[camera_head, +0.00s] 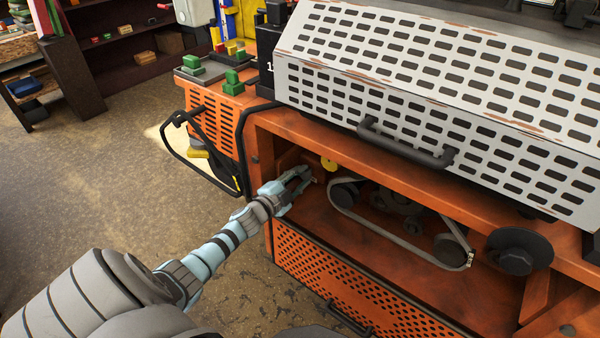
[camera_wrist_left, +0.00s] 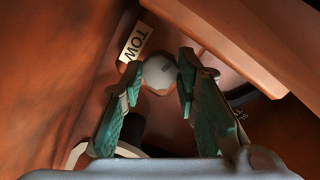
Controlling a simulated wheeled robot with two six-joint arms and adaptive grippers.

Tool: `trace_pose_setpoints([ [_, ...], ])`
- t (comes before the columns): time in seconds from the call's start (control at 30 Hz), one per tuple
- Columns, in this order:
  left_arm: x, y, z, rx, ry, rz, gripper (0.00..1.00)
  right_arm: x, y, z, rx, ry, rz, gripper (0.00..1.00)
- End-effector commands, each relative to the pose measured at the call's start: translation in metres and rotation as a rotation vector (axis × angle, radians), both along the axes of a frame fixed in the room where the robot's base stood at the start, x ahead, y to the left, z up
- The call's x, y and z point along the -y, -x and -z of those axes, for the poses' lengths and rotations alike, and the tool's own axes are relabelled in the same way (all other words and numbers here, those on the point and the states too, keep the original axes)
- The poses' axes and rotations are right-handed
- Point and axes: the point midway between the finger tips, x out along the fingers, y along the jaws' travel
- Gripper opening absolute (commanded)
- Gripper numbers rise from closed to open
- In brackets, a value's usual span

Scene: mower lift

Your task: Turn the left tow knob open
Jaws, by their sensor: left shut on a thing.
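In the left wrist view, a pale, rounded tow knob (camera_wrist_left: 160,72) sits between the two green fingertips of my left gripper (camera_wrist_left: 159,78). The gripper is shut on it. A white label reading TOW (camera_wrist_left: 133,40) is on the orange wall just beside the knob. In the head view, my left gripper (camera_head: 297,183) reaches into the left end of the machine's open orange bay, and its fingers largely hide the knob. The knob's turned angle cannot be told. My right gripper is in neither view.
A belt (camera_head: 395,238) runs round pulleys to the right of the gripper. A yellow disc (camera_head: 329,165) is just above it. A white perforated cover (camera_head: 430,85) with a black handle (camera_head: 405,146) overhangs the bay. An orange perforated panel (camera_head: 345,300) lies below. Open floor (camera_head: 90,200) is at left.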

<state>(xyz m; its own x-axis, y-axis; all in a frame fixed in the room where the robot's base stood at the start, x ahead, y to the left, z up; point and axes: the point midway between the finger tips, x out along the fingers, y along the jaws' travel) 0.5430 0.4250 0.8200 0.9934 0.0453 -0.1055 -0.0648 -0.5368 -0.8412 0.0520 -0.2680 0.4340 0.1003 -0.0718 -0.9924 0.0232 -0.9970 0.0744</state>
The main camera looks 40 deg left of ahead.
Motion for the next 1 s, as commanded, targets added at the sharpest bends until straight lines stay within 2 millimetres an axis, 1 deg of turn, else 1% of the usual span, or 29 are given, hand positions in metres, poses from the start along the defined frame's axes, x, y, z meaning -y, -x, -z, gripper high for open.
trace_pose_setpoints([
  [0.03,-0.001,0.0,-0.003,0.0,0.03,-0.001,0.01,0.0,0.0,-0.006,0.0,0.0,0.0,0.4],
  [0.1,-0.001,0.0,-0.003,0.001,0.077,-0.002,0.01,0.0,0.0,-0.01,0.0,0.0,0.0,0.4],
  [0.4,-0.001,-0.001,-0.002,0.005,0.204,0.0,0.01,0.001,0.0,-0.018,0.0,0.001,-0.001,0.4],
  [0.97,-0.001,-0.001,-0.001,0.007,0.234,0.0,0.01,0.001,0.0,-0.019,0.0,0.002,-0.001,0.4],
  [1.0,-0.001,-0.001,-0.001,0.007,0.234,0.0,0.35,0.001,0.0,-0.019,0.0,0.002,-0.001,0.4],
])
